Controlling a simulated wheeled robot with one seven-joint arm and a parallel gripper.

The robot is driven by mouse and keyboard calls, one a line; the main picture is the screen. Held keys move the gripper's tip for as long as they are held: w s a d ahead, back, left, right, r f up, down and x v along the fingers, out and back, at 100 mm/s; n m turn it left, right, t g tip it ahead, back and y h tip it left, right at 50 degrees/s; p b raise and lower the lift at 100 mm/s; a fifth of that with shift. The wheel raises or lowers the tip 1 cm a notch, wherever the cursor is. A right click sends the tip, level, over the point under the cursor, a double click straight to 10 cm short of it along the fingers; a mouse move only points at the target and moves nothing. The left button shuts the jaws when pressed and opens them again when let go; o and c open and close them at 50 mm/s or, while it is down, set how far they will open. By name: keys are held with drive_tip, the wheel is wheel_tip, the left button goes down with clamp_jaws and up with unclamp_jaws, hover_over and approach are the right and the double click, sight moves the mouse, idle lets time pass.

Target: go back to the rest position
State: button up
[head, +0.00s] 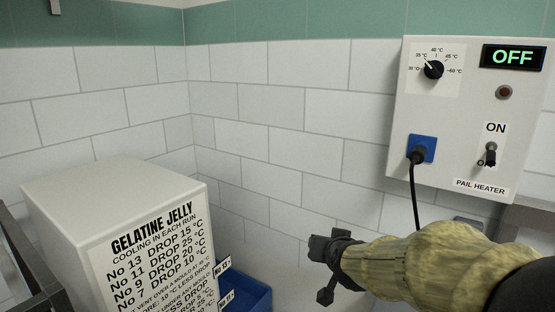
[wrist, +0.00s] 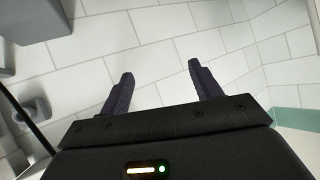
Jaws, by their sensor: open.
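My gripper (head: 322,268) is in the lower middle of the head view, at the end of my arm in its yellowish sleeve, in front of the white tiled wall. In the wrist view my gripper (wrist: 160,92) shows two dark fingers spread apart with nothing between them, only tiles behind. It is open and empty. It is below and to the left of the pail heater control box (head: 470,130) and right of the white gelatine jelly box (head: 110,200). It touches neither in view.
The control box display (head: 513,57) reads OFF. It has a dial (head: 433,70), a toggle switch (head: 490,153) and a black cable (head: 413,195) hanging from a blue socket (head: 421,143). A blue bin (head: 255,293) sits low beside the jelly box. Wall space between the boxes is clear.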

drive_tip(key=s+d+f+n+g, duration=0.2)
drive_tip(key=s+f+g, duration=0.7)
drive_tip(key=s+f, duration=0.7)
drive_tip(key=s+d, duration=0.1)
drive_tip(key=s, duration=0.1)
drive_tip(key=shift+s+d+f, duration=0.2)
drive_tip(key=shift+s+f, duration=0.1)
drive_tip(key=shift+s, duration=0.1)
